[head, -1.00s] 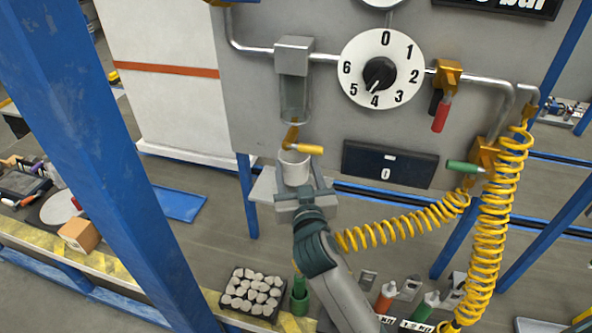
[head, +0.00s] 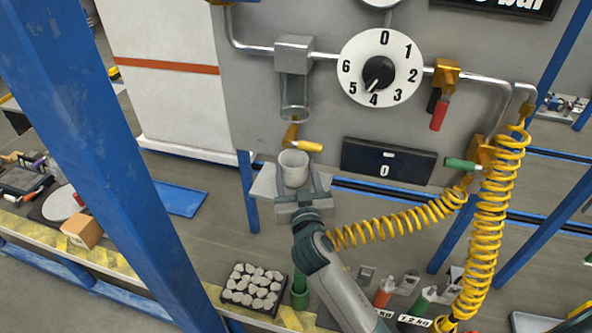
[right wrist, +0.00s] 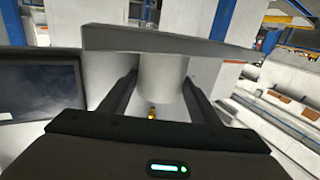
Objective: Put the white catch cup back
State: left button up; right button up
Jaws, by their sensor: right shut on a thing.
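The white catch cup (head: 293,170) is upright between the fingers of my right gripper (head: 302,185), which is shut on it. It is at the small grey shelf (head: 263,184), below the clear sight glass (head: 295,97) and its yellow-handled drain valve (head: 308,146). I cannot tell whether the cup's base touches the shelf. In the right wrist view the cup (right wrist: 160,78) fills the space between the two dark fingers, and a grey slab edge (right wrist: 165,42) crosses the cup. My left gripper is not in view.
A blue post (head: 115,150) stands at the left. A coiled yellow hose (head: 410,222) hangs right of my right arm. The grey panel with a round dial (head: 405,62) and black display (head: 388,159) is behind. A tray of grey pieces (head: 252,288) is below.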

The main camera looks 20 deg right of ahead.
jog(key=shift+f, duration=0.15)
jog(key=o, duration=1)
jog(key=shift+o, duration=0.2)
jog(key=shift+r, duration=0.2)
jog(key=shift+s+f, duration=0.15)
jog(key=shift+s, duration=0.1)
jog(key=s+a+b, duration=0.2)
jog(key=s+b, duration=0.1)
jog(key=s, duration=0.8)
jog(key=shift+s+r, duration=0.2)
